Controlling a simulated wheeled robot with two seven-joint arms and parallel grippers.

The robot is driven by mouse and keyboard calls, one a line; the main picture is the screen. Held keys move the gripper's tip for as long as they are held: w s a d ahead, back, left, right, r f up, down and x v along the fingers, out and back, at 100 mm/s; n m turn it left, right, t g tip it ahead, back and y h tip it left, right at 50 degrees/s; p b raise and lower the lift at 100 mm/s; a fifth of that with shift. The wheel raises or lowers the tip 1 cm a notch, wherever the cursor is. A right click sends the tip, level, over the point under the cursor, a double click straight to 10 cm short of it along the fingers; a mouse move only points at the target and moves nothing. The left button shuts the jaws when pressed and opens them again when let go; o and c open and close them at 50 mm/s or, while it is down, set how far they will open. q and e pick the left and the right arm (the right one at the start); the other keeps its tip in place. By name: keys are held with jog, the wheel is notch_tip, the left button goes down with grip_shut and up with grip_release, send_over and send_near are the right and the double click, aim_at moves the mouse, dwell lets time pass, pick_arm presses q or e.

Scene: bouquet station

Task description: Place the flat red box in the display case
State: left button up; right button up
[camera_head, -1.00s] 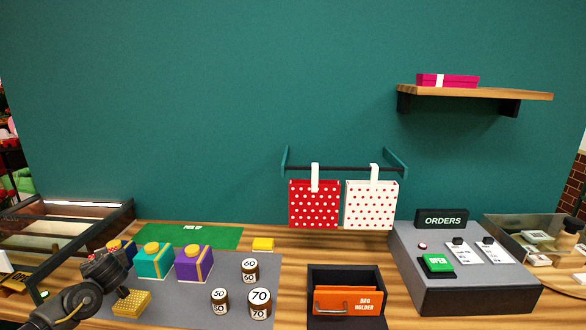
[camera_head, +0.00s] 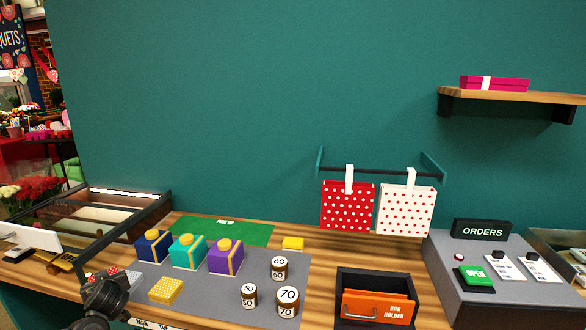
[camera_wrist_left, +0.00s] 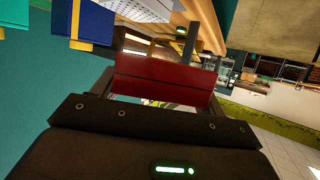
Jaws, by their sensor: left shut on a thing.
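The flat red box (camera_wrist_left: 165,82) is dark red in the left wrist view and lies across the jaws of my left gripper (camera_wrist_left: 160,98), which is shut on it. In the head view my left gripper (camera_head: 108,290) is at the lower left, at the counter's front, beside the yellow dotted block. The held box is small and partly hidden there. A glass-topped case with a dark frame (camera_head: 158,212), apparently the display case, stands at the left end of the counter, beyond and left of the gripper. My right gripper is not in view.
Blue (camera_head: 152,247), teal (camera_head: 187,253) and purple (camera_head: 225,258) gift boxes stand on the grey mat near the gripper, with a yellow dotted block (camera_head: 166,291) and several numbered jars. A pink box (camera_head: 508,84) lies on the wall shelf.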

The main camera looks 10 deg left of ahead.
pick_arm(q)
jog(key=shift+s+f, duration=0.1)
jog(key=shift+s, duration=0.2)
jog(key=shift+d, duration=0.3)
jog(key=w+d+r+m+t+h, duration=0.1)
jog(key=w+d+r+m+h, duration=0.15)
jog(key=d, duration=0.55)
jog(key=w+d+r+m+t+h, duration=0.1)
jog(key=w+d+r+t, duration=0.15)
jog(key=d, duration=0.45)
jog(key=w+d+r+m+t+h, duration=0.1)
jog(key=w+d+r+m+h, duration=0.15)
jog(key=d, duration=0.55)
jog(key=s+d+r+m+t+h, duration=0.15)
jog(key=s+d+r, duration=0.35)
jog(key=d, duration=0.5)
jog(key=s+d+r+m+h, duration=0.2)
jog(key=d+r+m+h, duration=0.1)
jog(key=d+r, duration=0.55)
notch_tip(320, 180, down, 11)
jog(key=d+b, duration=0.2)
jog(key=b, duration=0.8)
jog(key=shift+s, duration=0.4)
